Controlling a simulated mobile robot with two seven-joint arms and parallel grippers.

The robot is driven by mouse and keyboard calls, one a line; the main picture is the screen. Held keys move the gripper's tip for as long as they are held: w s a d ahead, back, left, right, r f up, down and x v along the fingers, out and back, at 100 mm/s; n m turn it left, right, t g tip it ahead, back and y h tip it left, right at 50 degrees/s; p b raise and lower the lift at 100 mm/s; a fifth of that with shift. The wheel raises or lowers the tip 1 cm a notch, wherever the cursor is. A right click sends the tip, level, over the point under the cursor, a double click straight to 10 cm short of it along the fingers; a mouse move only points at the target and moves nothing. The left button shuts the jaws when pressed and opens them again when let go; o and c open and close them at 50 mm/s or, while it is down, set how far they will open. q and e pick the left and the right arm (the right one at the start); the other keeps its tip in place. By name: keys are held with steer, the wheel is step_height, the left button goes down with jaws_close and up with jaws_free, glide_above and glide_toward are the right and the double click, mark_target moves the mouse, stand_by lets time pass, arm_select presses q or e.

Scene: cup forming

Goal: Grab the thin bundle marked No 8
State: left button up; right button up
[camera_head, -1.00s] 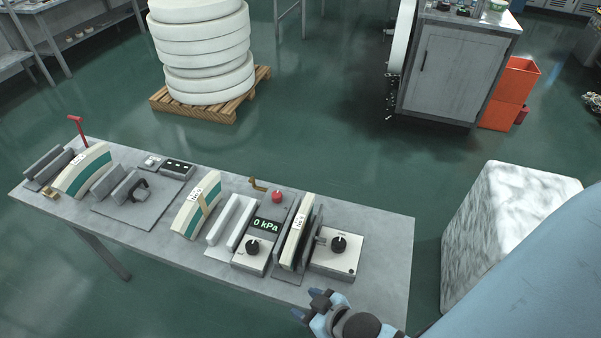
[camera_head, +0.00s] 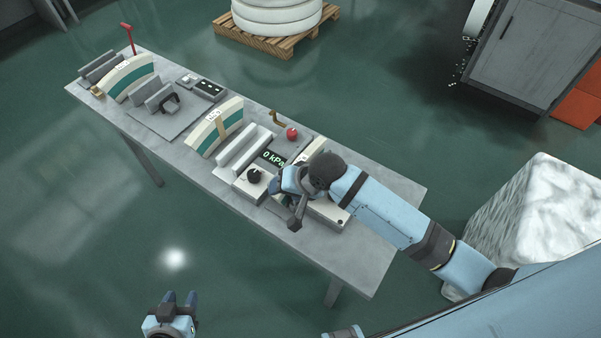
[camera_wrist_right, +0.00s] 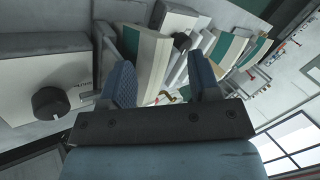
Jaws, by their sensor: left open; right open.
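Three curved cream-and-green bundles with small labels stand on the grey bench; I cannot read the numbers. One is at the far left (camera_head: 129,76) and one in the middle (camera_head: 216,126). The third, narrow bundle (camera_head: 312,149) stands by the pressure box, largely hidden by my right arm. In the right wrist view a cream-and-green bundle (camera_wrist_right: 148,62) rises between the blue fingers of my right gripper (camera_wrist_right: 162,62), near the left finger. The fingers are wide apart and not closed on it. My left gripper (camera_head: 181,297) is open and empty, low in front of the bench.
The pressure box reading 0 kPa (camera_head: 273,158) and a red button (camera_head: 292,134) are close to my right gripper. A black knob (camera_wrist_right: 50,103) on a light box is left of it in the wrist view. A white block (camera_head: 535,210) stands right of the bench (camera_head: 385,255).

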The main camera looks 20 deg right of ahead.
steer(key=w+r+m+g, duration=0.1)
steer(key=r, duration=0.1)
steer(key=w+d+r+m+h, duration=0.1)
steer(key=w+r, duration=0.1)
steer(key=w+d+r+m+g+h, duration=0.1)
steer(key=w+r, duration=0.1)
steer(key=shift+w+r+g, duration=0.1)
steer(key=shift+r+g, duration=0.2)
steer(key=w+d+r+m+g+h, duration=0.2)
steer(key=w+d+r+m+h, duration=0.15)
steer(key=r, duration=0.25)
glide_above(300, 158)
steer(key=s, duration=0.2)
step_height(300, 158, down, 8)
steer(key=shift+w+r, duration=0.1)
steer(key=shift+r, duration=0.1)
steer(key=f, duration=0.3)
steer(key=f+p, duration=0.1)
steer(key=f, duration=0.1)
steer(key=shift+w+a+f, duration=0.1)
steer(key=shift+w+f, duration=0.2)
steer(key=shift+w, duration=0.1)
steer(key=shift+c, duration=0.2)
steer(key=shift+r, duration=0.1)
jaws_close()
